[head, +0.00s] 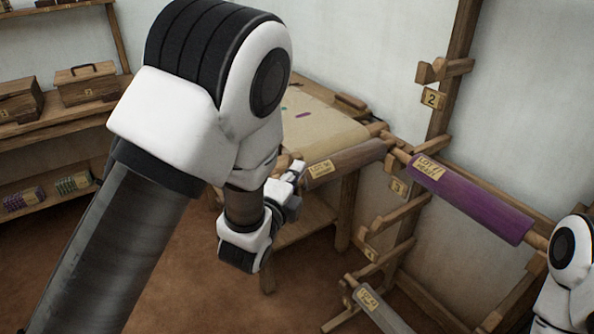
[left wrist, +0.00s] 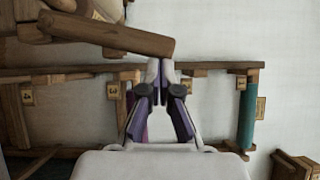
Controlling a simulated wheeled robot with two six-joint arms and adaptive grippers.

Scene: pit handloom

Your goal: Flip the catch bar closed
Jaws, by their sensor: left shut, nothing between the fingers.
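In the left wrist view a wooden bar (left wrist: 115,34) slants in from the upper left, and its blunt end lies just above my fingertips. It may be the catch bar, but I cannot tell for sure. My left gripper (left wrist: 160,68) is shut and empty, with its tips close to that end; whether they touch it is unclear. In the head view my left gripper (head: 297,170) is beside the near end of a grey-brown cloth roll (head: 345,163), partly hidden by my own wrist. My right gripper is out of view; only part of my right arm shows at the right edge.
A wall rack has numbered tags and pegs, such as tag 2 (head: 433,99). A purple roll (head: 470,198) spans it, with another labelled roll (head: 378,308) lower down. A table (head: 325,125) stands behind my left arm. Shelves with boxes (head: 88,84) are at left. Open floor lies between.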

